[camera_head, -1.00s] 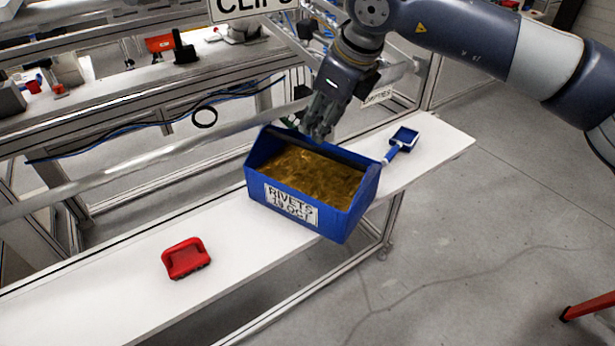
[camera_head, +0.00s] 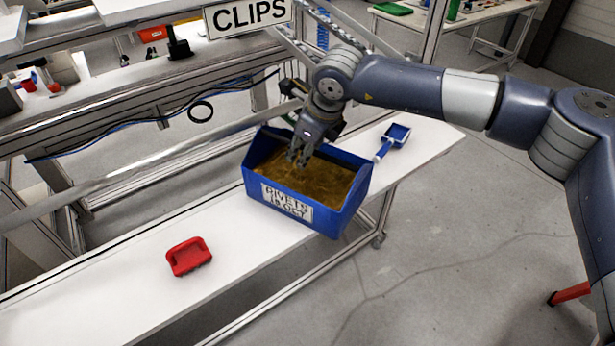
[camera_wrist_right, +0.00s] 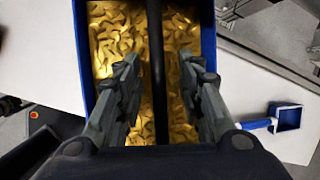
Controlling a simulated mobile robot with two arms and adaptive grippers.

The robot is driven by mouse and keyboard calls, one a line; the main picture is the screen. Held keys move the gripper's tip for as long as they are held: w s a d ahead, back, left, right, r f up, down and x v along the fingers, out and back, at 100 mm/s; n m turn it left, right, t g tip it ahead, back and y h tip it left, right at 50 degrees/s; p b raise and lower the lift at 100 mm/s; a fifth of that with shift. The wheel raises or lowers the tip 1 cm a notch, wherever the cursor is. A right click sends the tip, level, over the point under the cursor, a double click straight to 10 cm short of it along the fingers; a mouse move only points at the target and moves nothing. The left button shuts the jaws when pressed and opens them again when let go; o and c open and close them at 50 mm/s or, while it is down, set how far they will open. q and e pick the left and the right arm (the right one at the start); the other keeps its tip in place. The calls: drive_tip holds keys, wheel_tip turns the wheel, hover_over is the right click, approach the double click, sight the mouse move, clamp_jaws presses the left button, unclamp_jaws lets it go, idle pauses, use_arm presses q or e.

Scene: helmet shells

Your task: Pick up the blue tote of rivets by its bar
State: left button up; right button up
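The blue tote (camera_head: 335,221) sits on the white bench, filled with brass-coloured rivets and labelled "RIVETS". Its blue wall also shows in the right wrist view (camera_wrist_right: 208,35). A dark bar (camera_wrist_right: 157,45) crosses above the rivets there. My right gripper (camera_head: 298,156) is over the tote, pointing down. In the wrist view its two fingers (camera_wrist_right: 160,80) are apart, one on each side of the bar, with gaps between them and it. How far the fingertips are above or below the bar is hard to tell. My left gripper is not in view.
A red handled object (camera_head: 188,257) lies on the white bench (camera_head: 110,285), left of the tote. A small blue scoop (camera_head: 394,138) lies to the right. A frame with a "CLIPS" sign (camera_head: 248,17) stands behind. A grey rail (camera_head: 150,163) runs behind the bench.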

drive_tip(key=shift+s, duration=0.1)
clamp_jaws()
drive_tip(key=shift+r, duration=0.2)
